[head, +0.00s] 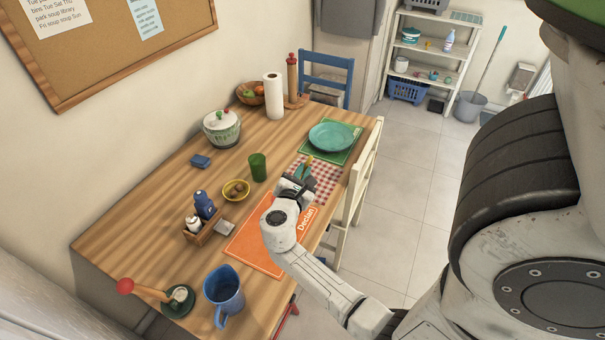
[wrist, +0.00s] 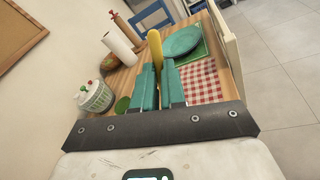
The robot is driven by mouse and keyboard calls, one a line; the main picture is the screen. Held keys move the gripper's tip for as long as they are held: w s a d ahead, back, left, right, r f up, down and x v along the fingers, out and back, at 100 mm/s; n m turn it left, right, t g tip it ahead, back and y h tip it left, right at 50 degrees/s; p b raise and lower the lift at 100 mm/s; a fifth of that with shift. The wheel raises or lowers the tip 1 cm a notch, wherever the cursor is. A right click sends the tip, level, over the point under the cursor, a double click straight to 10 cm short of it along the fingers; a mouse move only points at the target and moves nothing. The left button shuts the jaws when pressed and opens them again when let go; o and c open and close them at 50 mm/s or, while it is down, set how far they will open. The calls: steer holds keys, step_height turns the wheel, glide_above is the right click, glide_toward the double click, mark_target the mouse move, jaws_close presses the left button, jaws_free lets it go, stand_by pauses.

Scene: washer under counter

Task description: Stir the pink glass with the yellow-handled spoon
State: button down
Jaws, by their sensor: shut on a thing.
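My gripper (head: 302,172) is over the table near the red checked cloth. In the wrist view its teal fingers (wrist: 160,66) are shut on the yellow-handled spoon (wrist: 154,45). The yellow handle sticks up past the fingertips, and a small bit of it shows in the head view (head: 309,160). The spoon's bowl is hidden. No pink glass shows in either view; I cannot tell if it is behind my gripper. A green glass (head: 257,167) stands left of my gripper in the head view.
A teal plate (head: 332,137) lies on a green mat beyond my gripper. An orange mat (head: 249,252), a yellow bowl (head: 236,190), a blue pitcher (head: 224,290), a lidded pot (head: 221,128) and a paper roll (head: 273,97) are on the table. A white chair (head: 362,180) stands at its right edge.

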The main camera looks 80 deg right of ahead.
steer(key=shift+r, duration=2.35)
